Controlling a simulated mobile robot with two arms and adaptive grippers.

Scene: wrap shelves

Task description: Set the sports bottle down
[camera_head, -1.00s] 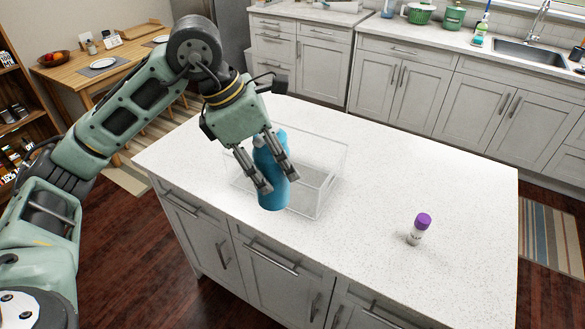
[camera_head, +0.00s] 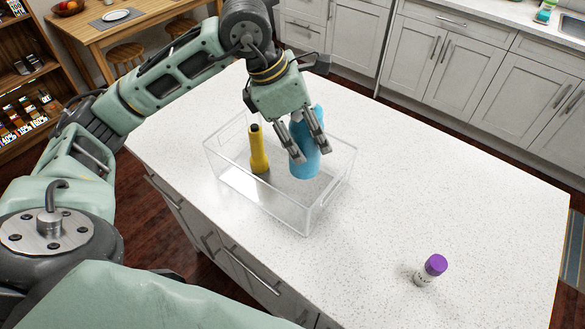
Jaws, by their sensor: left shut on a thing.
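The sports bottle (camera_head: 304,158) is blue and roughly upright, with its upper part between the fingers. My left gripper (camera_head: 309,156) is shut on it. The bottle shows over the right part of a clear open bin (camera_head: 284,216) on the white island counter. I cannot tell whether its base touches the bin floor. The gripper fingers hide part of the bottle. My right gripper is not in view.
A yellow flashlight-like object (camera_head: 259,152) stands in the left part of the bin. A small white bottle with a purple cap (camera_head: 432,269) stands at the counter's (camera_head: 400,200) front right. The counter between them is clear.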

